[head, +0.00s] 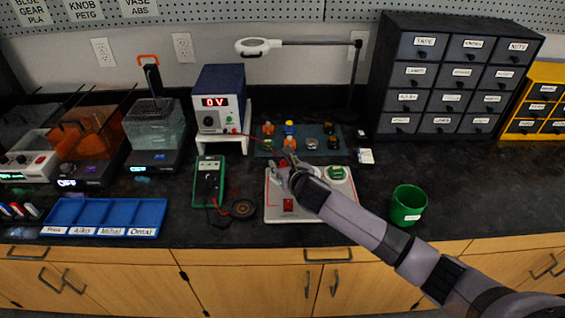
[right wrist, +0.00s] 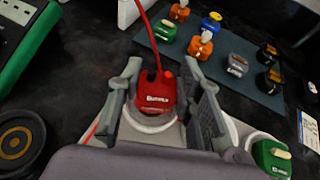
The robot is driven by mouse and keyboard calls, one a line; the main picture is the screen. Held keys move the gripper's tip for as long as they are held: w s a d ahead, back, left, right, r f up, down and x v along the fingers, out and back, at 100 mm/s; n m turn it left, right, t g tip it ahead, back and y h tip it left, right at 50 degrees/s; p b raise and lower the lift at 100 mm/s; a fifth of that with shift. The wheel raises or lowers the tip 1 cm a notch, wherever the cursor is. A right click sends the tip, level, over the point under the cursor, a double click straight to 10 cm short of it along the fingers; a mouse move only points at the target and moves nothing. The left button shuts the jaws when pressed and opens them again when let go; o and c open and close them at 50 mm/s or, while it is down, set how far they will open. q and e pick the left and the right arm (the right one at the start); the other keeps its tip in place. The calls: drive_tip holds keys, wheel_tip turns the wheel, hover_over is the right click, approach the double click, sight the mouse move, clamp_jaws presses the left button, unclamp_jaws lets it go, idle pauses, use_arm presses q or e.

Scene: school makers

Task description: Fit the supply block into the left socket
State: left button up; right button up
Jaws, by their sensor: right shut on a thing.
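The red supply block (right wrist: 155,95), with a white label and a red lead from its top, stands between the fingers of my right gripper (right wrist: 163,78) in the right wrist view. The gripper is shut on it. The block is at the white round left socket (right wrist: 152,124) of the light grey board (head: 310,213); whether it is fully seated I cannot tell. In the head view my right gripper (head: 288,166) is over the board's left rear and largely hides the block. A green block (right wrist: 272,157) sits at the board's right socket. My left gripper is not in view.
Behind the board, a dark mat (head: 325,147) holds several small coloured blocks. The power supply (head: 220,98) stands at the back, its red lead running to the block. A green multimeter (head: 208,181) is to the left, a green cup (head: 407,205) to the right.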

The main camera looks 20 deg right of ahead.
drive_tip(key=shift+f+b, duration=0.4)
drive_tip(key=shift+f, duration=0.4)
idle(0.4)
drive_tip(key=shift+r, duration=0.1)
drive_tip(key=shift+r+p, duration=0.75)
drive_tip(key=shift+p, duration=0.35)
drive_tip(key=shift+p, duration=0.4)
idle(0.4)
drive_tip(key=shift+f+b, duration=0.5)
drive_tip(key=shift+f, duration=0.35)
drive_tip(key=o, duration=0.8)
